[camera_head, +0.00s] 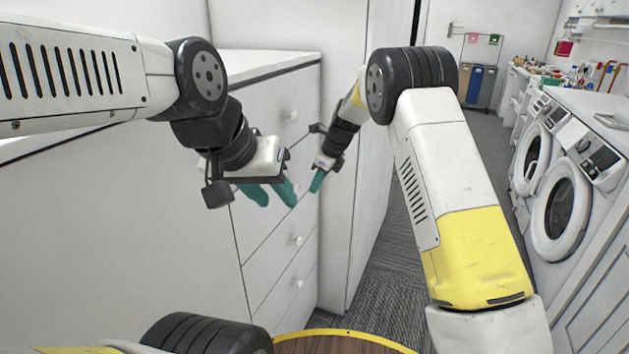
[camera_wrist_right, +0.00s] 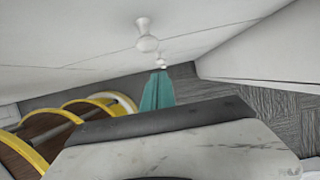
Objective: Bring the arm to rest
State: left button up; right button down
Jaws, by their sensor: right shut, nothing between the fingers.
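My left gripper (camera_head: 277,197) hangs in front of the white drawer cabinet at the left of the head view. Its two teal fingers are spread apart with nothing visible between them. My right gripper (camera_head: 317,182) is further right, close to the cabinet's drawer front, with its teal fingertips pointing down. In the right wrist view its teal fingers (camera_wrist_right: 158,90) are together and hold nothing. Both arms are raised and bent in the head view.
The white drawer cabinet (camera_head: 215,270) with round knobs (camera_head: 297,240) stands close to both grippers. A tall white panel (camera_head: 338,235) adjoins it. Washing machines (camera_head: 562,205) line the right side. Grey carpet (camera_head: 390,285) lies open between; blue and brown bins (camera_head: 477,85) stand at the back.

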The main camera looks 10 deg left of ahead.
jog(key=s+d+r+n+t, duration=0.1)
jog(key=s+d+r+n, duration=0.1)
jog(key=s+d+r, duration=0.5)
jog(key=d+r+n, duration=0.2)
jog(key=d+r, duration=0.4)
jog(key=r, duration=0.4)
jog(key=s+d+r+n+t, duration=0.1)
jog(key=s+d+r+n, duration=0.2)
jog(key=s+d+n, duration=0.5)
jog(key=s+d+r+n+t, duration=0.2)
jog(key=s+d+r+n, duration=0.1)
jog(key=s, duration=0.8)
jog(key=s+d+f+n+t+h, duration=0.1)
jog(key=s+d+f+n+h, duration=0.1)
jog(key=s+n, duration=0.4)
jog(key=s+d+f, duration=0.1)
jog(key=s, duration=0.3)
jog(key=shift+s+f+n, duration=0.3)
jog(key=shift+s+f, duration=0.05)
jog(key=shift+s, duration=0.05)
